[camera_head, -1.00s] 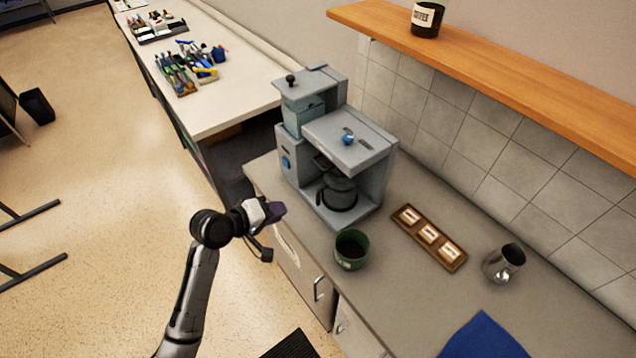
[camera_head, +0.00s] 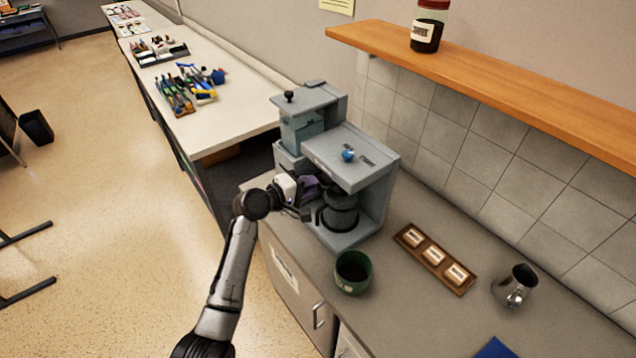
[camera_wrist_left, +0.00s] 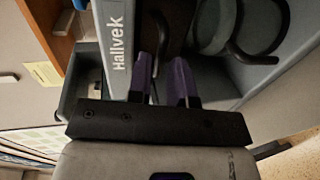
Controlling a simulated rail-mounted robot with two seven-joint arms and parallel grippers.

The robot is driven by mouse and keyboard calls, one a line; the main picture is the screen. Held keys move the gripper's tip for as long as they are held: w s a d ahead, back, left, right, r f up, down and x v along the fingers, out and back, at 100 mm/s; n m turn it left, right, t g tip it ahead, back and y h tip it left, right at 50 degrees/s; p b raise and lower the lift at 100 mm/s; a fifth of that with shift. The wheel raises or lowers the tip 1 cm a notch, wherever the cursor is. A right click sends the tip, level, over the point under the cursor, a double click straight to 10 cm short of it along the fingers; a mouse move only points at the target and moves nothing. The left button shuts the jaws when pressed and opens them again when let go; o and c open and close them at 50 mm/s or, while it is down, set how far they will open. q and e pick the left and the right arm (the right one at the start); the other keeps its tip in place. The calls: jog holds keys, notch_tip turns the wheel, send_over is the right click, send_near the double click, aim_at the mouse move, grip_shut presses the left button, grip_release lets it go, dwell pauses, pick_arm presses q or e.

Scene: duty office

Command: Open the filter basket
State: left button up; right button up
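The grey coffee maker (camera_head: 375,190) stands on the counter with its top housing level and a blue knob (camera_head: 348,155) on it. Its glass carafe (camera_head: 341,212) sits below; it also shows in the wrist view (camera_wrist_left: 215,30). My left gripper (camera_head: 313,188) is at the machine's front, just under the housing, and hides the basket area in the head view. In the left wrist view its purple fingertips (camera_wrist_left: 164,70) are close together with a small gap, at a dark handle-like part (camera_wrist_left: 174,25). I cannot tell whether they grip it. My right gripper is out of view.
A green cup (camera_head: 353,272) stands in front of the machine. A wooden tray (camera_head: 408,240) with labelled blocks and a metal pitcher (camera_head: 515,286) are to the right. A wooden shelf (camera_head: 520,95) with a jar (camera_head: 428,27) runs above. Open floor lies left.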

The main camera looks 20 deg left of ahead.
pick_arm(q)
jog(key=shift+x, duration=1.6)
jog(key=shift+c, duration=0.4)
grip_shut()
